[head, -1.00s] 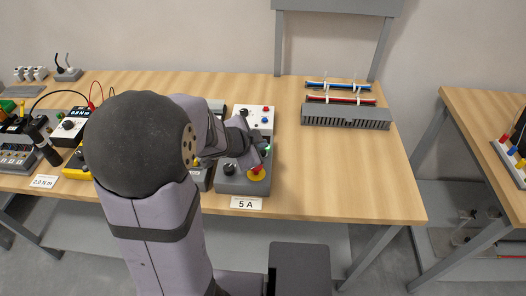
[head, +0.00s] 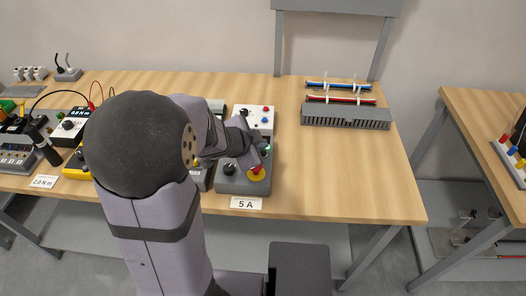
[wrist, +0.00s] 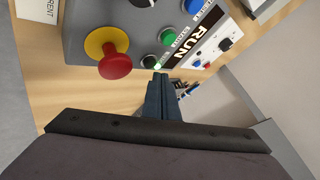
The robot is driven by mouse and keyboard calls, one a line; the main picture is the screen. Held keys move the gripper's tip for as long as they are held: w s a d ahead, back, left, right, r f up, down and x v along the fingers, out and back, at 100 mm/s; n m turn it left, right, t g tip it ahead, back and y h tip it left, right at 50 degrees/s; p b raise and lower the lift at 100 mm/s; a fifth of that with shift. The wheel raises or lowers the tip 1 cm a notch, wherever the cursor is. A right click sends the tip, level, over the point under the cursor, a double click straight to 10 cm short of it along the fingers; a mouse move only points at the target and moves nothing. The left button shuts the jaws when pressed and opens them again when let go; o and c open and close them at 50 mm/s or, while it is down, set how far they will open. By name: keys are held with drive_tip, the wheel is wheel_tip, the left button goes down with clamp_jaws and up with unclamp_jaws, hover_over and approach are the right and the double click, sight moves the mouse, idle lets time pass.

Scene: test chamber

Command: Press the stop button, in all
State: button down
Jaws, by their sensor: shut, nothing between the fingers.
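The grey control box (head: 232,186) stands at the front of the bench behind a "5 A" card. It carries a red mushroom button (wrist: 115,65) on a yellow collar, which also shows in the head view (head: 257,170). In the wrist view a green button (wrist: 168,37) and a blue button (wrist: 192,5) lie along a display reading "RUN" (wrist: 190,41). My gripper (wrist: 159,76) is shut and empty. Its tips are at a small dark green button (wrist: 150,62), beside the red one; I cannot tell whether they touch it. The small labels are too blurred to read.
A white box (head: 254,118) with red and blue knobs stands behind the control box. More instruments and cables crowd the bench on the left. A grey slotted duct (head: 346,117) with wire bundles lies at the back right. The bench's front right is clear.

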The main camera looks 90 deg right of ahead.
drive_tip(key=shift+f+b, duration=0.35)
drive_tip(key=shift+f, duration=0.1)
drive_tip(key=shift+f+b, duration=0.4)
drive_tip(key=shift+f, duration=0.1)
idle(0.9)
drive_tip(key=shift+r, duration=0.1)
drive_tip(key=shift+r+p, duration=0.85)
drive_tip(key=shift+p, duration=0.25)
drive_tip(key=shift+r, duration=0.1)
wheel_tip(320, 180, up, 5)
drive_tip(key=p, duration=0.5)
idle(0.8)
